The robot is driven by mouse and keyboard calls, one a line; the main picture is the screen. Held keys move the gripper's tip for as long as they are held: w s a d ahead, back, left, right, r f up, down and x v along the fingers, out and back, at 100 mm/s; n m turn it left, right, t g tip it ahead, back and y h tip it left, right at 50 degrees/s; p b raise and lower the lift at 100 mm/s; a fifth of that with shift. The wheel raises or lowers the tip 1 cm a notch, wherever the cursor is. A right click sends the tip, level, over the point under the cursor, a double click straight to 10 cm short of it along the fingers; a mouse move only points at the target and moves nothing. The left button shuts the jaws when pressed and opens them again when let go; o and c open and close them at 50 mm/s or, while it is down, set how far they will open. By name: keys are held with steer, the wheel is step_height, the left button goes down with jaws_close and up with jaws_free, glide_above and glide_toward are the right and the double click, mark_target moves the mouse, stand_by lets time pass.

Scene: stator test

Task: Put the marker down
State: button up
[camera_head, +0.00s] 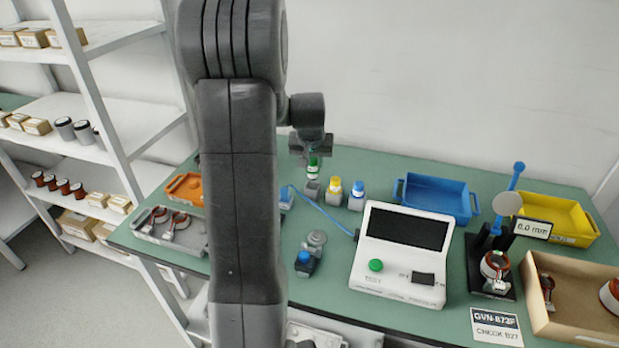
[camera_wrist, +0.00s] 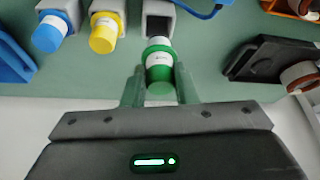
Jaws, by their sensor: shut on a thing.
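My gripper (camera_head: 313,158) is shut on the green marker (camera_head: 313,172), a short cylinder with a white band. In the wrist view, the marker (camera_wrist: 159,68) is between the two fingers (camera_wrist: 160,88). Its far end points at a grey square holder (camera_wrist: 159,20) whose dark opening is empty. In the head view, the marker hangs upright just above this holder (camera_head: 311,190). I cannot tell whether it touches the holder. A yellow marker (camera_head: 335,186) and a blue marker (camera_head: 358,188) stand in similar grey holders to the right.
A white tester (camera_head: 398,287) with a green button and blue cable is in front. A blue tray (camera_head: 437,197) and yellow tray (camera_head: 560,220) are at the back right. A blue-topped grey stamp-like item (camera_head: 305,262) is nearer. A grey tray (camera_head: 170,232) is at left.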

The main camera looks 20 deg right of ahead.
mark_target(312, 169)
step_height(312, 169, down, 5)
steer(key=shift+r, duration=0.2)
steer(key=shift+f+b, duration=0.35)
steer(key=shift+f, duration=0.1)
steer(key=o, duration=1)
steer(key=shift+r+p, duration=0.7)
steer(key=b+v, duration=0.1)
steer(key=v, duration=1)
steer(key=shift+s+a+r, duration=0.1)
steer(key=shift+s+r, duration=0.1)
